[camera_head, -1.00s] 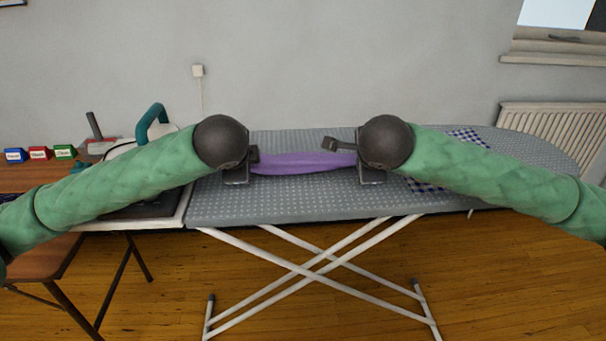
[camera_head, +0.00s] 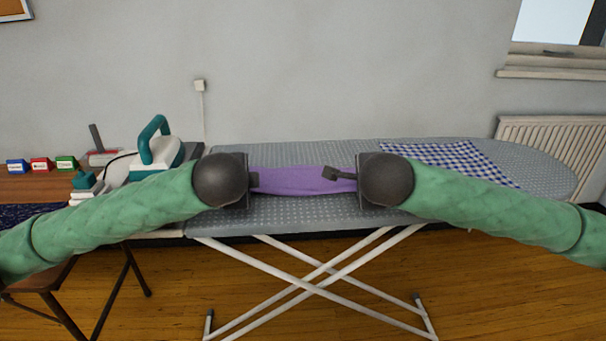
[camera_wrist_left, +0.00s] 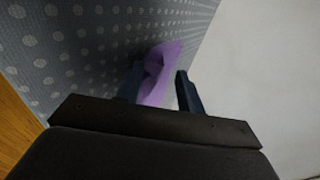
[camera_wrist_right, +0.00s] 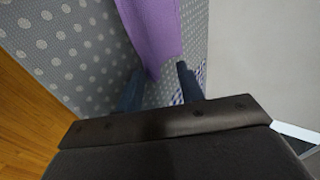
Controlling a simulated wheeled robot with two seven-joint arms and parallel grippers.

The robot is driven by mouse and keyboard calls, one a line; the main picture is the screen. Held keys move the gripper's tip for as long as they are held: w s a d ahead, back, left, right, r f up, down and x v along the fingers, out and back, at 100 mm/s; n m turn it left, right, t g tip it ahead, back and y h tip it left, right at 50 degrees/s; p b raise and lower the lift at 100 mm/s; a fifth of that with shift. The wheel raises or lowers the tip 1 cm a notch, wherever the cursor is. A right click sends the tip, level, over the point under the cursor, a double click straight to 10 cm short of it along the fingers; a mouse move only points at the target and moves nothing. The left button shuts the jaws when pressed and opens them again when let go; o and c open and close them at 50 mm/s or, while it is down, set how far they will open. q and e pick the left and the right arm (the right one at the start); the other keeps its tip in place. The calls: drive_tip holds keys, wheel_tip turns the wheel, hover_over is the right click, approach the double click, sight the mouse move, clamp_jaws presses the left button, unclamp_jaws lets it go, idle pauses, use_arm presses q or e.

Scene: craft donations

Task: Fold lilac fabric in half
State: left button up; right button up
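The lilac fabric (camera_head: 295,181) lies as a band across the grey dotted ironing board, between my two grippers. My left gripper (camera_head: 256,180) is at its left end. In the left wrist view a bunched, raised end of the fabric (camera_wrist_left: 156,76) is between the parted fingers (camera_wrist_left: 160,85). My right gripper (camera_head: 345,174) is at its right end. In the right wrist view its fingers (camera_wrist_right: 160,82) are apart, with the fabric's edge (camera_wrist_right: 152,35) reaching between their tips. Both grippers look open. The fabric's ends are partly hidden by the grippers in the head view.
The ironing board (camera_head: 480,153) has free room at its right end. A blue checkered cloth (camera_head: 455,158) lies behind my right arm. A teal-handled iron (camera_head: 157,150) stands at left. Small blue, red and green boxes (camera_head: 40,164) sit on the table further left.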

use_arm(q)
drive_tip(key=s+r, duration=0.6)
drive_tip(key=r, duration=0.3)
use_arm(e)
drive_tip(key=s+r, duration=0.6)
drive_tip(key=r, duration=0.3)
